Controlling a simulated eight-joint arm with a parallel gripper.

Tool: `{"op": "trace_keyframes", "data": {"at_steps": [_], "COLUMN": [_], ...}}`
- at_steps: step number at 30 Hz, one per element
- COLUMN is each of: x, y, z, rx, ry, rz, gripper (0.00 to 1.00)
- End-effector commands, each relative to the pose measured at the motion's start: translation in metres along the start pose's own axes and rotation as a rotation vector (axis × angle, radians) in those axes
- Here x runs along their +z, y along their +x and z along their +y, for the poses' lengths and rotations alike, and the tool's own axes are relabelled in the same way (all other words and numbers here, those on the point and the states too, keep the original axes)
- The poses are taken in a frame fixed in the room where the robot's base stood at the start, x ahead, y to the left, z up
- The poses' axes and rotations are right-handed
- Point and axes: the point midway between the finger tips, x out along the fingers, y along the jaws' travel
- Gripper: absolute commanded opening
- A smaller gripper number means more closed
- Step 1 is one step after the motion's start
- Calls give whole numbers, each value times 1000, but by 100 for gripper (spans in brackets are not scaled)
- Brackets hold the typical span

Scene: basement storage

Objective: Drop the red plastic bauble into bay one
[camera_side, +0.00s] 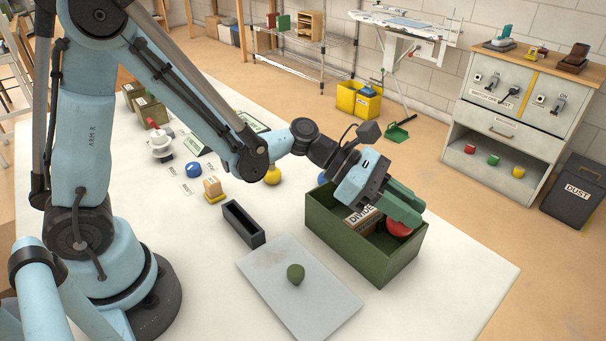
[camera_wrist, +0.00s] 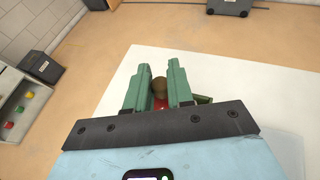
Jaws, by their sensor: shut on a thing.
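The red plastic bauble (camera_side: 398,229) is held between the green fingers of my gripper (camera_side: 408,219), at the right end of the green box (camera_side: 345,243). The fingers hide much of it. In the wrist view, some red of the bauble (camera_wrist: 160,103) shows between the fingers of my gripper (camera_wrist: 158,84), with a brown round part (camera_wrist: 158,88) beside it. The box is open-topped, with a block labelled like "DIVIDER" (camera_side: 361,217) inside. My gripper covers part of the box; I cannot tell which bay lies under the bauble, nor read a bay number.
A grey plate (camera_side: 270,266) with a dark green rounded thing (camera_side: 295,274) lies in front of the box. A narrow black tray (camera_side: 243,223) stands to its left. Blue, yellow and other small things sit farther left. The white table right of the box is clear.

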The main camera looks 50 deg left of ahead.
Motion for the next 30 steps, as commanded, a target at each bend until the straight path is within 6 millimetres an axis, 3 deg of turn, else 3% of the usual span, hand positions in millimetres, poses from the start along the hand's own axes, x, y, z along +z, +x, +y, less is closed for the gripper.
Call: {"op": "trace_keyframes", "data": {"at_steps": [6, 15, 16, 21, 30], "x": [-12, -13, -13, -13, -13], "y": [4, 5, 5, 5, 4], "z": [0, 0, 0, 0, 0], "rx": [0, 0, 0, 0, 0], "ry": [0, 0, 0, 0, 0], "rz": [0, 0, 0, 0, 0], "gripper": [0, 0, 26, 52, 52]}}
